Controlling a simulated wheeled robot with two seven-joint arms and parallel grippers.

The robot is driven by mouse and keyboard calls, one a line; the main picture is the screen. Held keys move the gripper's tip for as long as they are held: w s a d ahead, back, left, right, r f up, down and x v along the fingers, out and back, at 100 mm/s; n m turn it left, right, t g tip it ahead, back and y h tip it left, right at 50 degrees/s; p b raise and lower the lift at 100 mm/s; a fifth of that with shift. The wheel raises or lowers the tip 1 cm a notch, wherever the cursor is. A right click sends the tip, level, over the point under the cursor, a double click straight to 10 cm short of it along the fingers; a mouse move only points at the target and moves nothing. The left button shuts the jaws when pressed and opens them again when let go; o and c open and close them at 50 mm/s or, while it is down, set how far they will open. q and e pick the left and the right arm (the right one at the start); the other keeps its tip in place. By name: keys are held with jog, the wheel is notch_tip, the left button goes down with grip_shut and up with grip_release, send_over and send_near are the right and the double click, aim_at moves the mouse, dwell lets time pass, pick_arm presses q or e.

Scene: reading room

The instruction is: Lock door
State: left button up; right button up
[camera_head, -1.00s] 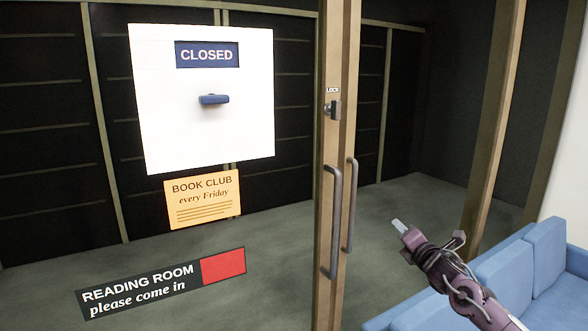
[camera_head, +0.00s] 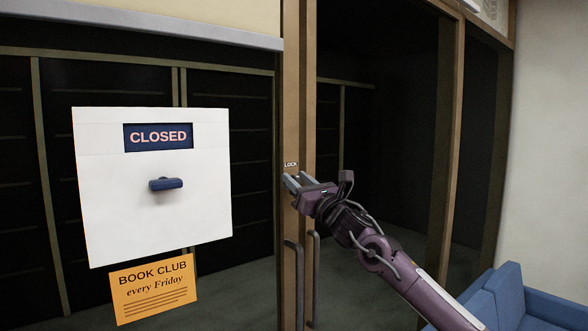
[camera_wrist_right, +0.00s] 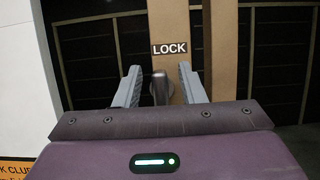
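The door's wooden frame (camera_head: 293,120) stands upright between glass panes. A small LOCK label (camera_head: 291,164) is on it, and it also shows in the right wrist view (camera_wrist_right: 170,49). Just below the label is the grey lock knob (camera_wrist_right: 160,86); in the head view my gripper hides it. My right gripper (camera_head: 292,183) is at the lock. In the right wrist view its two fingers (camera_wrist_right: 160,88) are open, one on each side of the knob, with visible gaps. My left gripper is not in view.
A long vertical door handle (camera_head: 291,285) is below my right gripper. A white panel (camera_head: 105,190) with a CLOSED sign (camera_head: 158,137) and a blue knob (camera_head: 166,184) is at left, above an orange book club notice (camera_head: 153,290). A blue sofa (camera_head: 510,300) is at lower right.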

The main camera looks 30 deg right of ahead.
jog(key=shift+w+r, duration=0.25)
jog(key=shift+w, duration=0.3)
grip_shut()
